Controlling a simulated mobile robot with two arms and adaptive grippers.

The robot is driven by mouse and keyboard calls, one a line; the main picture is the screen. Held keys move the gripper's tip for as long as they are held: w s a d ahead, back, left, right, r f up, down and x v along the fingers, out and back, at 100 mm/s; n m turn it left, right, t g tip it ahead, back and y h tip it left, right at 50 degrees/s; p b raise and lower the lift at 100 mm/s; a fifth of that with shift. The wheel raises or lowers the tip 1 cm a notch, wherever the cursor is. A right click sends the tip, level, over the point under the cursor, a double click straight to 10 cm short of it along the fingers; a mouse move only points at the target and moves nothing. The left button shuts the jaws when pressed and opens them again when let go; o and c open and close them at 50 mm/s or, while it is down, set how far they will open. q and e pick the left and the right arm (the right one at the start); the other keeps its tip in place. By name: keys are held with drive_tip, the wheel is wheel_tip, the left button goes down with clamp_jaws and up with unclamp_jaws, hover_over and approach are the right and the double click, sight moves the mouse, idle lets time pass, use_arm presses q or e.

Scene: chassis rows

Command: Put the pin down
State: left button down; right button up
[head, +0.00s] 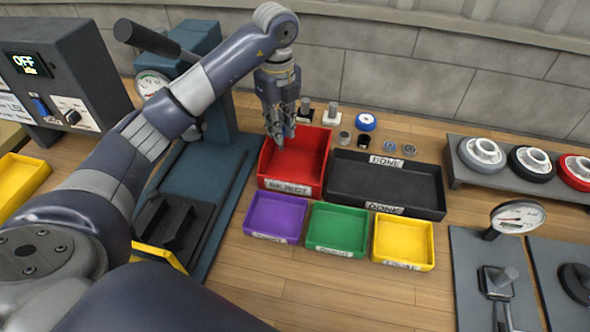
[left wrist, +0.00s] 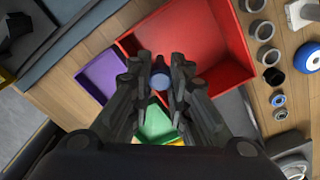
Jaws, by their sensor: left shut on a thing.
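My left gripper (head: 281,128) hangs down over the left part of the red REJECT tray (head: 312,190), near its back left edge. In the left wrist view the gripper (left wrist: 162,88) is shut on the pin (left wrist: 160,76), whose rounded blue-grey end shows between the fingertips. The rest of the pin is hidden by the fingers. The red tray also shows in the left wrist view (left wrist: 215,45), beyond the pin, and looks empty. My right gripper is not in view.
A black DONE tray (head: 385,180) stands right of the red tray. Purple (head: 274,218), green (head: 338,230) and yellow (head: 403,242) trays sit in front. Several small rings and a blue-white round part (head: 365,122) lie behind. A blue press (head: 200,45) stands at left.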

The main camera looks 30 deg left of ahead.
use_arm(q)
wheel_tip(320, 180, down, 10)
drive_tip(key=shift+p, duration=0.65)
drive_tip(key=shift+f, duration=0.1)
drive_tip(key=c, duration=1.5)
unclamp_jaws()
